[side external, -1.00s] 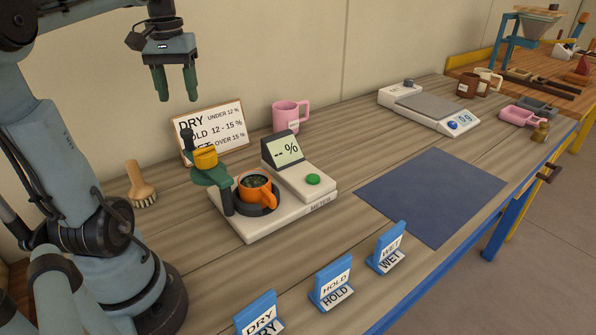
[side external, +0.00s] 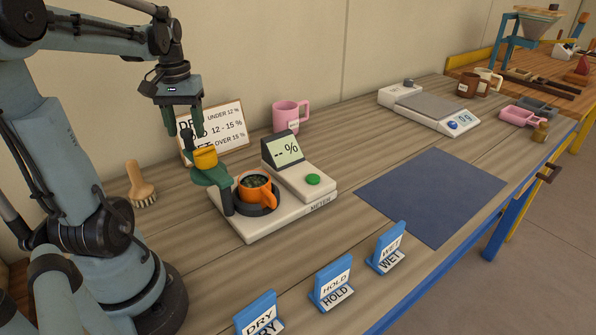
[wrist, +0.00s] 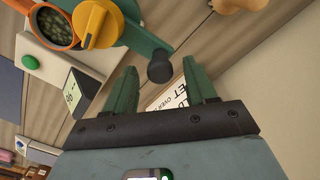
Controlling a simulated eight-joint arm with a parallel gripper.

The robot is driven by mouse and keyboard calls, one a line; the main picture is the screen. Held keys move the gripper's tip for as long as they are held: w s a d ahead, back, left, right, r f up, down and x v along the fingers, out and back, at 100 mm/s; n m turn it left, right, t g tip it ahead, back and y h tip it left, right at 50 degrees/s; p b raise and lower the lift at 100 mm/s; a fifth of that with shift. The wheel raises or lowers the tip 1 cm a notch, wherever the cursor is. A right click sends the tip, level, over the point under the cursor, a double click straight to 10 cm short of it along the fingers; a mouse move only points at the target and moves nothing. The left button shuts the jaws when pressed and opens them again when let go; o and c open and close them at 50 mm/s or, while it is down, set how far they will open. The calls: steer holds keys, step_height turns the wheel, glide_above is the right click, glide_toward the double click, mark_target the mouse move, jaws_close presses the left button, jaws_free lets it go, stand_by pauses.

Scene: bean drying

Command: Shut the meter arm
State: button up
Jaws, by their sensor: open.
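The meter (side external: 290,215) is a white unit with a display reading "-- %" and a green button. The cup holds dark beans and sits in a dark ring on the meter. My gripper (side external: 184,132) is open, pointing down above the meter arm's far end. In the wrist view the dark handle (wrist: 160,68) of the arm shows between my fingertips; I cannot tell whether they touch it.
A sign board (side external: 225,128) and pink mug (side external: 290,113) stand behind the meter. A brush (side external: 140,185) lies to the left. Blue DRY, HOLD (side external: 332,283) and WET stands line the front. A blue mat (side external: 435,195) is bare; a scale (side external: 430,108) stands beyond.

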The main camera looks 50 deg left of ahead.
jaws_close()
steer(key=shift+w, duration=0.15)
steer(key=w+d+m, duration=0.4)
steer(key=w+m, duration=0.5)
steer(key=w, duration=0.2)
steer(key=w+d+m, duration=0.4)
steer(key=d+m, duration=0.6)
steer(key=shift+w+d, duration=0.35)
steer(key=shift+w, duration=0.05)
jaws_free()
